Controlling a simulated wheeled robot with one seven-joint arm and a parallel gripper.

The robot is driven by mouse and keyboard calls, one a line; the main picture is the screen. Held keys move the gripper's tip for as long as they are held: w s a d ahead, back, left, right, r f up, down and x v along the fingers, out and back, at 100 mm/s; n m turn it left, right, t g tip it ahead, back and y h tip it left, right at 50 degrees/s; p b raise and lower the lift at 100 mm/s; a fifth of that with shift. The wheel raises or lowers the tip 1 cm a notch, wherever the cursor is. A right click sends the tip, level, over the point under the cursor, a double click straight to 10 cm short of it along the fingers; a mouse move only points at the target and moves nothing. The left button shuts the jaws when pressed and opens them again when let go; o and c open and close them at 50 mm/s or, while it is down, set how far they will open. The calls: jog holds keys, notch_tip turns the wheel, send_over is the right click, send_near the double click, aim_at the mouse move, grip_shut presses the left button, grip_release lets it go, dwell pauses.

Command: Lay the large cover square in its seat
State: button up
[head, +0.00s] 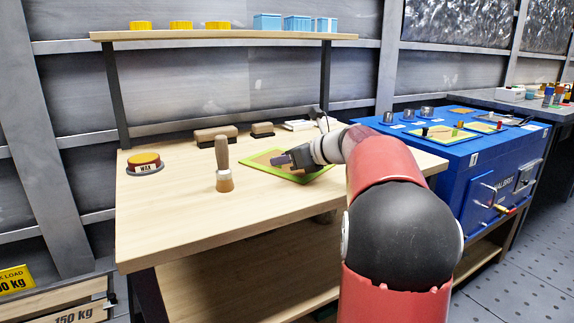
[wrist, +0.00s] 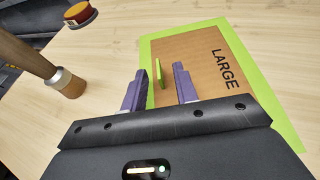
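A flat brown panel lettered LARGE (wrist: 205,58), with a bright green border, lies on the wooden bench; I take it for the large cover. It also shows in the head view (head: 262,160), partly hidden by my arm. A thin green upright tab (wrist: 158,72) rises near its left side in the wrist view. My gripper (wrist: 160,82) is open, with its two purple fingers on either side of the tab and gaps visible. In the head view my gripper (head: 282,160) is low over the panel. The fingers' lower parts are hidden by the gripper body.
Brown blocks (head: 216,135) lie behind. A blue cabinet (head: 470,175) with panels, pegs and metal cylinders on top stands right. The bench's front left is clear.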

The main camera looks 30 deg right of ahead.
jog(key=shift+w+a+f, duration=0.2)
jog(key=shift+w+a, duration=0.15)
jog(key=shift+w, duration=0.25)
grip_shut()
jog(key=shift+r, duration=0.1)
notch_tip(320, 180, up, 20)
jog(key=p, duration=0.5)
